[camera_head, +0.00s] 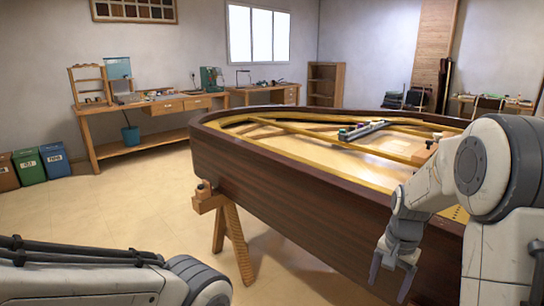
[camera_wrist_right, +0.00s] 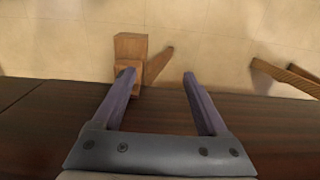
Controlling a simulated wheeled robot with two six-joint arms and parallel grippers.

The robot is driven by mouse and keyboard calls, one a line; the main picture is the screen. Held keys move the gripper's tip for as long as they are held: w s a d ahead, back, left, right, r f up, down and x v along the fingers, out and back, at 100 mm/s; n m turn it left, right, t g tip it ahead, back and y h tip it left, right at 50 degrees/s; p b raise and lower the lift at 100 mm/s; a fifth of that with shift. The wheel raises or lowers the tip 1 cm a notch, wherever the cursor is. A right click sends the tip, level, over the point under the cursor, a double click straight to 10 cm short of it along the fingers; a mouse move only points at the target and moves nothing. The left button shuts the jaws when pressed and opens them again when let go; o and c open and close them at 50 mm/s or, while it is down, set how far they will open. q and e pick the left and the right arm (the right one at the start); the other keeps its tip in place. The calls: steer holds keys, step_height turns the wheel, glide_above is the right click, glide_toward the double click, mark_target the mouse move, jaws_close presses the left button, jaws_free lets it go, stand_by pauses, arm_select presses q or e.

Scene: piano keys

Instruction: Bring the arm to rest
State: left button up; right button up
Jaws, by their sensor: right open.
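My right arm comes in from the right in the head view. Its gripper (camera_head: 392,278) points down in front of the piano case's dark wooden side (camera_head: 300,195). In the right wrist view the two fingers of my right gripper (camera_wrist_right: 158,82) are spread apart with nothing between them. Beyond the fingertips are the dark case side and the floor. My left arm (camera_head: 110,280) lies across the bottom left of the head view. Its gripper is outside the picture.
The open piano case rests on a wooden trestle (camera_head: 230,225), whose block (camera_wrist_right: 130,47) shows near the left finger in the wrist view. Workbenches (camera_head: 150,108) line the back wall. Coloured bins (camera_head: 55,160) stand at the left. The floor (camera_head: 130,205) between is clear.

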steer(key=s+a+r+n, duration=0.2)
steer(key=s+a+n, duration=0.2)
steer(key=a, duration=0.5)
steer(key=s+a+r+n, duration=0.2)
steer(key=s+a+n, duration=0.2)
steer(key=a, duration=0.4)
steer(key=s+a+n, duration=0.4)
steer(key=s+n, duration=0.1)
steer(key=s, duration=0.3)
steer(key=s+a+n, duration=0.4)
steer(key=s, duration=0.3)
step_height(320, 180, up, 15)
steer(key=p, duration=1.4)
steer(key=shift+w+d+y, duration=0.15)
steer(key=shift+d+y, duration=0.1)
steer(key=shift+y, duration=0.15)
